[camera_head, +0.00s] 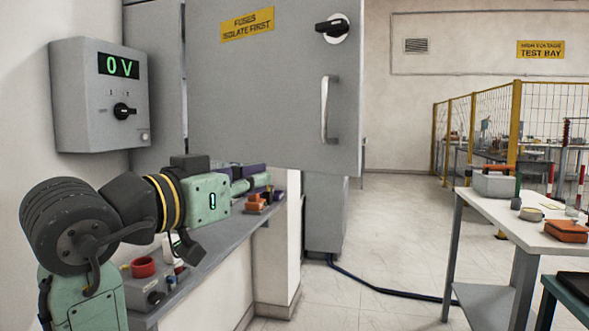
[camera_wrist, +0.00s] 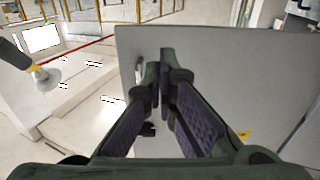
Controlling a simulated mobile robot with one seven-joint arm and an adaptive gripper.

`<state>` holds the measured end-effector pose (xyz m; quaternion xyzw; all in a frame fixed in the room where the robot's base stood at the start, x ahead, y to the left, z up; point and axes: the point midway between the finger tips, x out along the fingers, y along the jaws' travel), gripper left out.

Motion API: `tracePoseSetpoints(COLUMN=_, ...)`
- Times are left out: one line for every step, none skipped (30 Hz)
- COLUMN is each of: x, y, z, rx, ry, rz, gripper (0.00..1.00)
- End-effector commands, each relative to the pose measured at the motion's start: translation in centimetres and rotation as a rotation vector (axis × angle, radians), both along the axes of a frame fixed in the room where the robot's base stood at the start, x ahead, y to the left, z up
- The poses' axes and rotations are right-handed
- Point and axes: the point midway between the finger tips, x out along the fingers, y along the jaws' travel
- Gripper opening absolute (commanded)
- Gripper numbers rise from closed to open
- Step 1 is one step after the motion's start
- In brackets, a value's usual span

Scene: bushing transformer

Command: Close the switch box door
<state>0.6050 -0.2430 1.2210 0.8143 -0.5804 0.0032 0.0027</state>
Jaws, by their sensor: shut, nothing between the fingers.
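The switch box door (camera_head: 275,110) is a large grey panel standing open in the head view. It carries a yellow fuses label (camera_head: 247,25), a black rotary knob (camera_head: 332,27) and a vertical bar handle (camera_head: 326,108). The cabinet (camera_head: 155,60) shows behind it at the left.
A wall-mounted voltage display box (camera_head: 100,97) reads 0 V at the left. A ledge (camera_head: 200,268) below my arm holds a box with a red button (camera_head: 144,267). A white worktable (camera_head: 505,215) with tools stands at right. Open floor (camera_head: 385,230) lies between.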

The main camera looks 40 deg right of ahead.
Motion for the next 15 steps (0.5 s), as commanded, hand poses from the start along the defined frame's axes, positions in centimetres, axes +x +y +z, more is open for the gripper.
tracePoseSetpoints(x=-0.1, y=-0.4, z=0.0, rx=0.008, ry=0.003, rz=-0.008, gripper=0.0)
tracePoseSetpoints(x=-0.1, y=-0.6, z=0.0, rx=0.009, ry=0.003, rz=-0.01, gripper=0.0)
tracePoseSetpoints(x=-0.1, y=-0.9, z=-0.1, rx=0.011, ry=0.004, rz=-0.012, gripper=0.0)
tracePoseSetpoints(x=0.0, y=-1.2, z=-0.1, rx=0.012, ry=0.005, rz=-0.013, gripper=0.0)
tracePoseSetpoints(x=0.1, y=-1.6, z=0.0, rx=0.012, ry=0.005, rz=-0.012, gripper=0.0)
tracePoseSetpoints(x=0.3, y=-2.1, z=0.0, rx=0.011, ry=0.005, rz=-0.011, gripper=0.0)
tracePoseSetpoints(x=0.5, y=-2.6, z=0.1, rx=0.01, ry=0.003, rz=-0.012, gripper=0.0)
tracePoseSetpoints(x=0.6, y=-3.1, z=0.1, rx=0.01, ry=0.003, rz=-0.012, gripper=0.0)
tracePoseSetpoints(x=0.9, y=-3.9, z=0.1, rx=0.011, ry=0.005, rz=-0.012, gripper=0.0)
tracePoseSetpoints(x=1.2, y=-4.5, z=0.1, rx=0.011, ry=0.006, rz=-0.012, gripper=0.0)
tracePoseSetpoints(x=1.4, y=-5.1, z=0.1, rx=0.01, ry=0.005, rz=-0.011, gripper=0.0)
tracePoseSetpoints(x=1.6, y=-6.0, z=0.2, rx=0.011, ry=0.006, rz=-0.012, gripper=0.0)
tracePoseSetpoints(x=1.9, y=-6.6, z=0.2, rx=0.01, ry=0.004, rz=-0.011, gripper=0.0)
tracePoseSetpoints(x=2.1, y=-7.2, z=0.2, rx=0.009, ry=0.004, rz=-0.011, gripper=0.0)
tracePoseSetpoints(x=2.4, y=-8.1, z=0.2, rx=0.01, ry=0.004, rz=-0.011, gripper=0.0)
